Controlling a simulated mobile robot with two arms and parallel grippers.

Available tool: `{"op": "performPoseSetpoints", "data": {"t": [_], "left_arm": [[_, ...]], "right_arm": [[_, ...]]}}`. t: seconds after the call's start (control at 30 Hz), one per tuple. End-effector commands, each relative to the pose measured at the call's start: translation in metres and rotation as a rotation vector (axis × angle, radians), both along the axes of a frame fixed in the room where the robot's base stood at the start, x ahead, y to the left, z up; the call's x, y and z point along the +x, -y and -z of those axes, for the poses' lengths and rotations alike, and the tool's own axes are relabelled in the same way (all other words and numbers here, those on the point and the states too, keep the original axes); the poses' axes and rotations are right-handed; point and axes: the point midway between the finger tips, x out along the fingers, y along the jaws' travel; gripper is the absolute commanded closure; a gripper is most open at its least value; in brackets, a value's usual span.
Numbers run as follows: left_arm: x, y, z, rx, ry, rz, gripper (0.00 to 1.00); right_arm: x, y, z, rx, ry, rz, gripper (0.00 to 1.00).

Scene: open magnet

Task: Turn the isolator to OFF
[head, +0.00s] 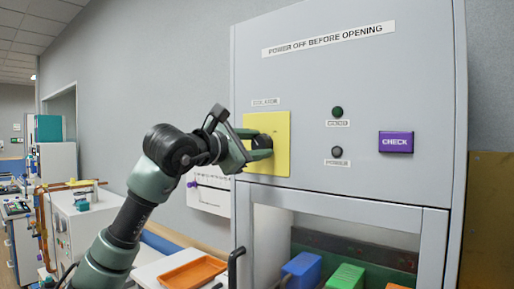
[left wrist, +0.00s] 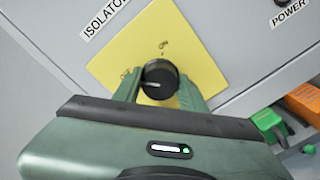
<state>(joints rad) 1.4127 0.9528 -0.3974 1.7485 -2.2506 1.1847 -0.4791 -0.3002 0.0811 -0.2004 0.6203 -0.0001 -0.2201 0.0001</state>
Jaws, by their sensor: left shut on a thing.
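The isolator is a black round knob (left wrist: 160,77) on a yellow square plate (head: 281,165) at the cabinet's upper left. In the left wrist view the plate (left wrist: 190,50) carries an ON mark above the knob and a mark to its left that looks like OFF. A white pointer line on the knob points left, roughly toward that left mark. My left gripper (head: 262,148) reaches the plate from the left and is shut on the knob, one green finger on each side. In the head view the fingers hide most of the knob. My right gripper is out of view.
The grey cabinet (head: 345,110) has a green lamp (head: 337,112), a dark power lamp (head: 337,150) and a purple CHECK button (head: 396,142). Below is a closed clear-windowed door with a black handle (head: 236,265) and coloured blocks behind it. An orange tray (head: 194,271) lies at lower left.

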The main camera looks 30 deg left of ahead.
Motion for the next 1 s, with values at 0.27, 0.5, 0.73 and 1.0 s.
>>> {"op": "performPoseSetpoints", "data": {"t": [0.27,0.5,0.73,1.0], "left_arm": [[0.0006,0.0003,0.0019,-0.070,-0.011,0.000,0.99],[0.0007,0.0003,0.0018,-0.083,-0.012,0.000,0.99],[0.0007,0.0004,0.0019,-0.083,-0.012,0.001,0.99],[0.0004,0.0001,0.0010,-0.082,-0.009,0.001,0.37]], "right_arm": [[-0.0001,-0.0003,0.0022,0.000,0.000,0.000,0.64],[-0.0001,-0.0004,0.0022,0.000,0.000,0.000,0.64],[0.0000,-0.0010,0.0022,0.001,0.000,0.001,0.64],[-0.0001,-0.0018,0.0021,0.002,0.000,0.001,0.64]]}}
